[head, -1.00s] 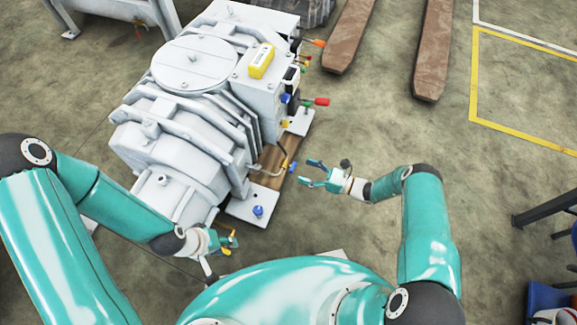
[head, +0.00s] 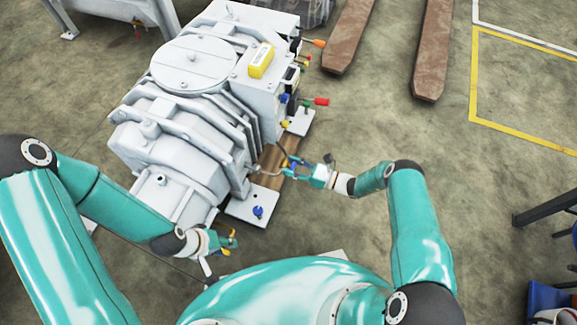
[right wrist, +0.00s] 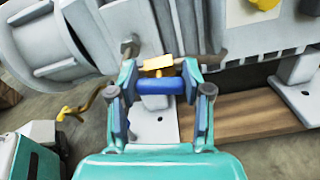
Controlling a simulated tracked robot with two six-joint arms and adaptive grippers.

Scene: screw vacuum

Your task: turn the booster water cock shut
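The booster water cock has a blue handle (right wrist: 160,85) and a brass body (right wrist: 158,64), seen in the right wrist view beside the pump's grey casing. My right gripper (right wrist: 160,92) has its fingers apart on either side of the blue handle. Narrow gaps seem to show at the handle's ends, so I cannot tell whether they touch. In the head view, my right gripper (head: 298,168) is at the pump's lower right side and partly hides the cock. My left gripper (head: 233,242) is by the pump's near end, with small yellow and orange parts at it; its finger opening is unclear.
The large grey pump (head: 190,120) fills the left centre. A blue knob (head: 258,211) is on its near foot plate. Red (head: 320,101) and orange handles stick out along its right side. Open floor (head: 400,130) lies to the right.

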